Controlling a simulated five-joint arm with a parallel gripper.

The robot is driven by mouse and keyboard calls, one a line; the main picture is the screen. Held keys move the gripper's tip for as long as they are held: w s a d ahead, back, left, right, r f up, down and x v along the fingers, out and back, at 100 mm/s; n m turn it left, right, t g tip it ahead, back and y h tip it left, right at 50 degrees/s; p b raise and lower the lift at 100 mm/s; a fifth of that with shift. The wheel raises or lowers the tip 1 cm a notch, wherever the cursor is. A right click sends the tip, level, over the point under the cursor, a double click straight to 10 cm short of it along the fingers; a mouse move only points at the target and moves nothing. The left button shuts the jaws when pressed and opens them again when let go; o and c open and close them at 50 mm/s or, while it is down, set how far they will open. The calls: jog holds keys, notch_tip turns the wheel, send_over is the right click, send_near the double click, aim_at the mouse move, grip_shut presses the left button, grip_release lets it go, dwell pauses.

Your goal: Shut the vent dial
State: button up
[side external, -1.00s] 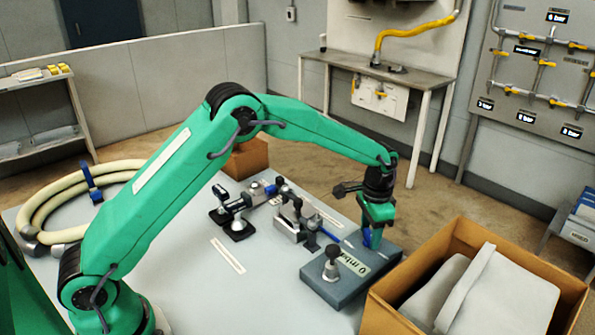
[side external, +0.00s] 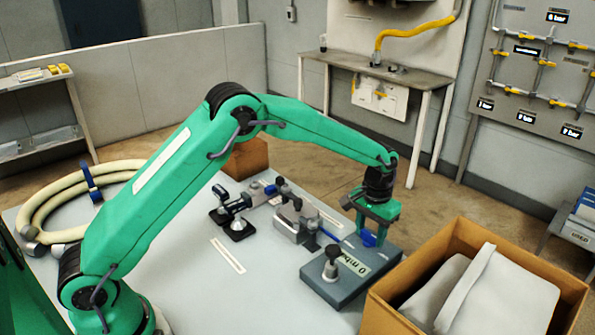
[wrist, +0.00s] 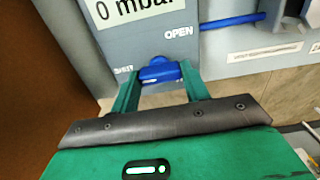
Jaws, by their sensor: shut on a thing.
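The vent dial is a blue knob (wrist: 160,72) at the edge of a grey-blue box (side external: 345,285); it also shows in the side external view (side external: 369,240). In the wrist view, the word OPEN is printed above and right of it, and SHUT to its left. My gripper (wrist: 158,84) points down at the box with its green fingers either side of the knob, shut on it. In the side external view, my gripper (side external: 367,236) is over the box's far edge. I cannot tell exactly which mark the knob points at.
The box carries a "0 mbar" display (side external: 354,263) and a black-topped knob (side external: 332,264). A cardboard carton (side external: 395,305) stands close on the right. A metal valve assembly (side external: 290,225) and a blue tube (wrist: 232,21) lie near the box. A coiled hose (side external: 40,215) lies at left.

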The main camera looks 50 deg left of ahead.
aim_at(370, 233)
jog(key=o, duration=1)
notch_tip(370, 233, up, 7)
jog(key=shift+r, duration=0.45)
